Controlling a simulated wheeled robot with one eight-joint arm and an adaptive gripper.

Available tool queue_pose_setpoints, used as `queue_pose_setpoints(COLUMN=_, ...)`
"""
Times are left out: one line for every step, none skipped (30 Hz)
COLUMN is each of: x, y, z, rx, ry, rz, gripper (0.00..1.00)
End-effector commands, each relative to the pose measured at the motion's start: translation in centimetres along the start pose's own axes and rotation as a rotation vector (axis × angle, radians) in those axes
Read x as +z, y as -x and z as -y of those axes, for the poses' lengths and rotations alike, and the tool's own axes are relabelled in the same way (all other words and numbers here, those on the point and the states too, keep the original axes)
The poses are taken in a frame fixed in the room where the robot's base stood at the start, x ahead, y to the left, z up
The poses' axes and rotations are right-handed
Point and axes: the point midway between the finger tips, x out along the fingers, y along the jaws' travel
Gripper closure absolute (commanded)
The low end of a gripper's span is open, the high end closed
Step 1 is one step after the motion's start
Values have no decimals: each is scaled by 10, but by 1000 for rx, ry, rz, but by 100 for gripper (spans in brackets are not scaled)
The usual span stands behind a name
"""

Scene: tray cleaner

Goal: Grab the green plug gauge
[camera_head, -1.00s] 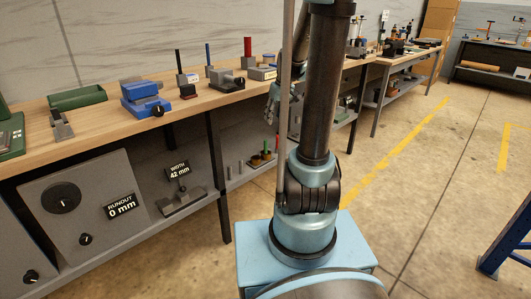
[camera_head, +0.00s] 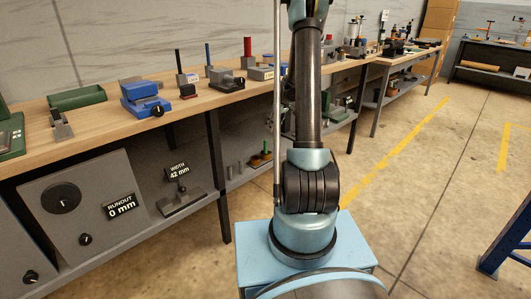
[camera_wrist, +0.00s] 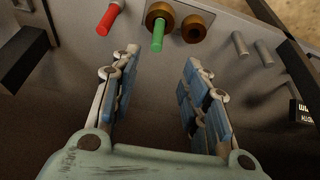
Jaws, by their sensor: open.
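The green plug gauge (camera_wrist: 157,38) stands out from a round brass base near the top middle of the wrist view. It also shows small on the lower shelf in the head view (camera_head: 267,147), just left of my arm. My gripper (camera_wrist: 160,60) is open and empty. Its two padded fingers point toward the green gauge, which shows between and just beyond the fingertips. They do not appear to touch it. In the head view my arm hides most of the gripper.
A red gauge (camera_wrist: 108,18) is left of the green one, and another brass piece (camera_wrist: 194,28) is close on its right. Two grey pins (camera_wrist: 252,48) stand further right. The wooden bench top (camera_head: 185,113) runs above the shelf, with a dark bench leg (camera_head: 218,180) nearby.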

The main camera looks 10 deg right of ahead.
Motion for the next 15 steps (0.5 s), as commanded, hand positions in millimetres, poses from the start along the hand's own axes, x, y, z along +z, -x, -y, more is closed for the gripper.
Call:
queue_pose_setpoints(x=0, y=-4, z=-2, rx=0, ry=3, rz=-2, gripper=58)
queue_pose_setpoints(x=0, y=-6, z=-3, rx=-1, ry=5, rz=-2, gripper=58)
queue_pose_setpoints(x=0, y=-9, z=-4, rx=-1, ry=7, rz=-3, gripper=58)
queue_pose_setpoints(x=0, y=-11, z=-4, rx=-1, ry=8, rz=-3, gripper=58)
queue_pose_setpoints(x=-1, y=-14, z=-4, rx=-1, ry=8, rz=-3, gripper=58)
queue_pose_setpoints(x=-1, y=-18, z=-4, rx=-1, ry=9, rz=-3, gripper=58)
queue_pose_setpoints(x=-1, y=-21, z=-4, rx=-1, ry=9, rz=-3, gripper=58)
queue_pose_setpoints(x=-1, y=-26, z=-4, rx=-1, ry=9, rz=-3, gripper=58)
queue_pose_setpoints(x=-1, y=-31, z=-4, rx=-1, ry=9, rz=-3, gripper=58)
queue_pose_setpoints(x=-1, y=-35, z=-4, rx=-1, ry=9, rz=-3, gripper=58)
queue_pose_setpoints(x=-1, y=-40, z=-4, rx=-1, ry=9, rz=-3, gripper=58)
queue_pose_setpoints(x=-1, y=-45, z=-4, rx=-1, ry=9, rz=-3, gripper=58)
queue_pose_setpoints(x=-1, y=-49, z=-4, rx=-1, ry=9, rz=-3, gripper=58)
queue_pose_setpoints(x=0, y=-53, z=-4, rx=-1, ry=9, rz=-3, gripper=58)
queue_pose_setpoints(x=-1, y=-59, z=-4, rx=-1, ry=9, rz=-3, gripper=58)
